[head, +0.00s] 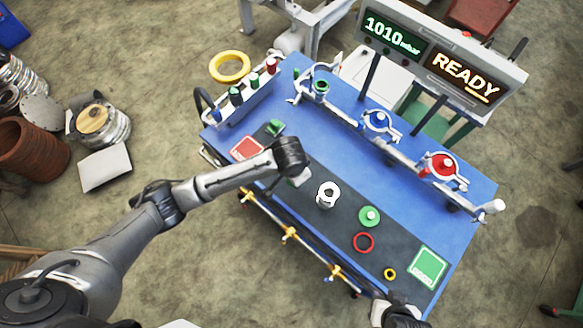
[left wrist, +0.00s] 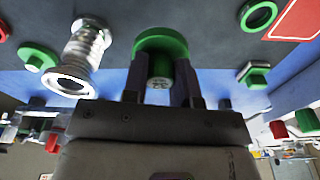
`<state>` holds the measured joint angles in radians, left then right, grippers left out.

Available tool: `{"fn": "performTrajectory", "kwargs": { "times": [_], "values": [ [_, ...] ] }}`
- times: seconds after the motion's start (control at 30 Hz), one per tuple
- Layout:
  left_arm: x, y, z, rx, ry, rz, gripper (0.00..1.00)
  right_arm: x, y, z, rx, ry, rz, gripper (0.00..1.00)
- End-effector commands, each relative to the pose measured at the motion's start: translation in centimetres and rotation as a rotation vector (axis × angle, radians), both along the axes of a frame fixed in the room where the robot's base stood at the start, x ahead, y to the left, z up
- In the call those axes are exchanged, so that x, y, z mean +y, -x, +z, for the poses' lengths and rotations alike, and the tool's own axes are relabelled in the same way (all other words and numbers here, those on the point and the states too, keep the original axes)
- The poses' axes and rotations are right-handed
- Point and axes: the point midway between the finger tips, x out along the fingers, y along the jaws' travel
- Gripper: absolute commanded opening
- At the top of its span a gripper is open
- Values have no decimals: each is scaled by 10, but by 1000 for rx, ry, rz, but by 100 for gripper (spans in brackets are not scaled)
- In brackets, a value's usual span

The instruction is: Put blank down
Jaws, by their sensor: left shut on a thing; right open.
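The blank, a green disc with a green knob and a pale label (left wrist: 160,52), is between the two fingers of my left gripper (left wrist: 160,88) in the left wrist view. My left gripper is shut on it, over the dark mat (head: 318,222). Whether the disc touches the mat cannot be told. In the head view my left gripper (head: 300,177) points down near the mat's middle, left of a silver metal fitting (head: 327,194), and hides most of the blank. My right gripper (head: 384,310) is open at the bottom edge, beside the table's front right corner.
A green disc (head: 369,216), a red ring (head: 363,242) and a yellow ring (head: 390,273) lie on the mat. A red square (head: 247,148) and green square (head: 430,265) mark its ends. A green block (head: 274,127) stands near the red square. Valves line a rail behind.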

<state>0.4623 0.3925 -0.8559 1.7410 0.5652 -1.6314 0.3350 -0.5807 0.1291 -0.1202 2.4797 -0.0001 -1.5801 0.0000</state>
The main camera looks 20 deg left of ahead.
Motion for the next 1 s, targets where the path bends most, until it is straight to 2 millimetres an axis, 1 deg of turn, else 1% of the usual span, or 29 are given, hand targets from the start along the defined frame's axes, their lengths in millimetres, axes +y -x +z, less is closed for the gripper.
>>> {"fn": "performTrajectory", "kwargs": {
  "times": [0.03,0.1,0.2,0.33,0.57,0.67,0.83,0.9,1.0],
  "values": [
    [7,-8,-7,-1,-1,4,2,0,0,-3,-1,-1,-1,43],
    [14,-18,-14,0,-1,3,2,1,0,-4,-1,-3,-1,43],
    [23,-28,-22,0,-1,3,2,1,0,-6,0,-4,-3,43],
    [29,-36,-28,0,-1,1,2,2,0,-7,-1,-7,-6,43],
    [32,-39,-34,1,1,1,2,4,-1,-8,-1,-13,-9,43],
    [32,-39,-43,1,0,1,2,4,-1,-10,-1,-13,-9,43],
    [32,-38,-66,1,-1,-1,2,4,-1,-13,-1,-13,-9,43],
    [32,-38,-70,0,0,-1,2,3,-1,-13,-1,-13,-9,43],
    [32,-39,-70,-2,1,-1,2,3,-1,-13,-2,-10,-7,43]
  ]
}}
